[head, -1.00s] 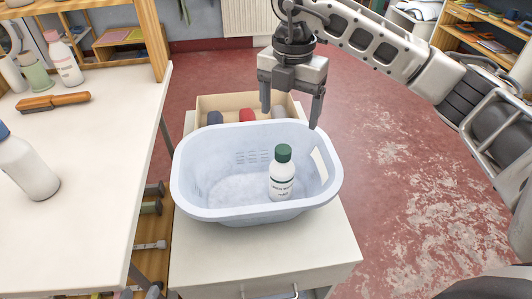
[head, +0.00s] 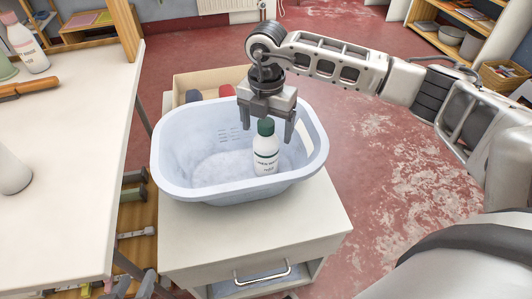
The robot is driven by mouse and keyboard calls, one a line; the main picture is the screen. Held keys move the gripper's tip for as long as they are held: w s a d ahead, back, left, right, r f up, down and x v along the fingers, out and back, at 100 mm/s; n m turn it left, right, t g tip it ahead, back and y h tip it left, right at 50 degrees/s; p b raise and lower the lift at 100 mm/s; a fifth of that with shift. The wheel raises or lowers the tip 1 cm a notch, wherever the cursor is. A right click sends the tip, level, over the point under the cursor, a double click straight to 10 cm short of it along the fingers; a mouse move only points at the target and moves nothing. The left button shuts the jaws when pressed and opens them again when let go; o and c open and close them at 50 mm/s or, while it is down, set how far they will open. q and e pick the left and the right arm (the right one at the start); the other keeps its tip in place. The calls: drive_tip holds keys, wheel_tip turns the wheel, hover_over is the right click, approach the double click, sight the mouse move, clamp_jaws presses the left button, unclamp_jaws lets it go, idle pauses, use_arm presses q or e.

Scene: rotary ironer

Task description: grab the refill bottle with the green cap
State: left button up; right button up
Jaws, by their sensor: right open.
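The refill bottle with the green cap (head: 265,155) is white with a dark printed label. It stands upright inside the pale blue laundry basket (head: 172,160), towards its right side. My right gripper (head: 267,133) points down over the basket. Its two fingers are apart, one on each side of the green cap in the picture. Whether the fingers touch the cap cannot be told. A dark piece at the bottom left edge may be part of my left arm, but no left gripper can be made out.
The basket stands on a white cabinet (head: 255,235) with a drawer handle. Behind it is a box (head: 205,80) with dark and red rolls. On the left, a white table (head: 70,160) bears an orange-handled brush (head: 30,88) and white bottles (head: 27,45). Red floor is open at the right.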

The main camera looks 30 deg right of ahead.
wheel_tip(320, 180, down, 2)
drive_tip(key=shift+f, duration=0.2)
drive_tip(key=c, duration=1.3)
drive_tip(key=shift+c, duration=0.2)
